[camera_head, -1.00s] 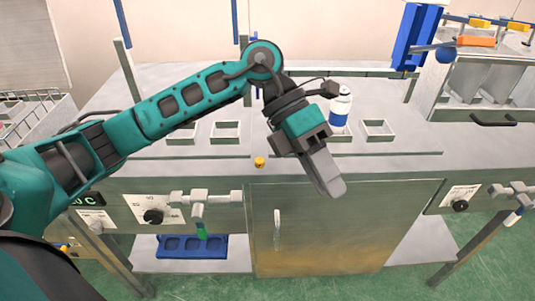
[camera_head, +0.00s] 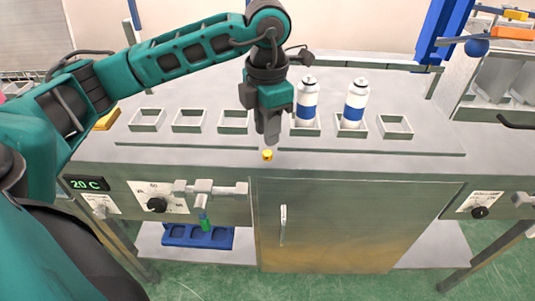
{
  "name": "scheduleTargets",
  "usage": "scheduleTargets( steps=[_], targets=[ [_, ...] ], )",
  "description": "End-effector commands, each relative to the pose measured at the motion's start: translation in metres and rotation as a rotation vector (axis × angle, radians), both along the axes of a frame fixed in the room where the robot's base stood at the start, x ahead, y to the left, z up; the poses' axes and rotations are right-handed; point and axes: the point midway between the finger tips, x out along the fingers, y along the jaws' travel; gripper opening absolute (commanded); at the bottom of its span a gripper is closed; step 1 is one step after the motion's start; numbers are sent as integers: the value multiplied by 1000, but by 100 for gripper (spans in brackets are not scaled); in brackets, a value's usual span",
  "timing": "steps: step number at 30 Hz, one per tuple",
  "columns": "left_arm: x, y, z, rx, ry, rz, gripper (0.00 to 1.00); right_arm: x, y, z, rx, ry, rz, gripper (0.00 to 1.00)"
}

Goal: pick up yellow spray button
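The small yellow spray button (camera_head: 267,155) sits on the metal worktop near its front edge, in the middle of the head view. My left gripper (camera_head: 271,138) points down just above and behind the button, its fingertips very close to it. The fingers look close together, seen from the side, so I cannot tell whether they are open or shut, or whether they touch the button. My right gripper is not in view.
Two white cans with blue bands, the left can (camera_head: 307,101) and the right can (camera_head: 354,103), stand in square holders right of my gripper. Empty holders (camera_head: 188,121) lie to the left and one (camera_head: 395,127) to the right. The worktop (camera_head: 200,157) around the button is clear.

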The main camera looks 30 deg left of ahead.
Motion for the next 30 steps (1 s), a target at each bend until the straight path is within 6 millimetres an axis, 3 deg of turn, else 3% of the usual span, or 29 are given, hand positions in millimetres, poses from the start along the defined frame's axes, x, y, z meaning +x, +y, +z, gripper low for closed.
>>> scheduleTargets(
  steps=[10,19,28,30],
  targets=[
    [1,-1,-47,0,4,0,29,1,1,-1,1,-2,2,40],
    [2,-1,-52,-1,0,-1,29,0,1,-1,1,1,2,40],
    [2,-1,-52,-1,0,0,1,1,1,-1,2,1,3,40],
    [2,-1,-52,-1,0,0,0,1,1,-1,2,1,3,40]
  ],
)
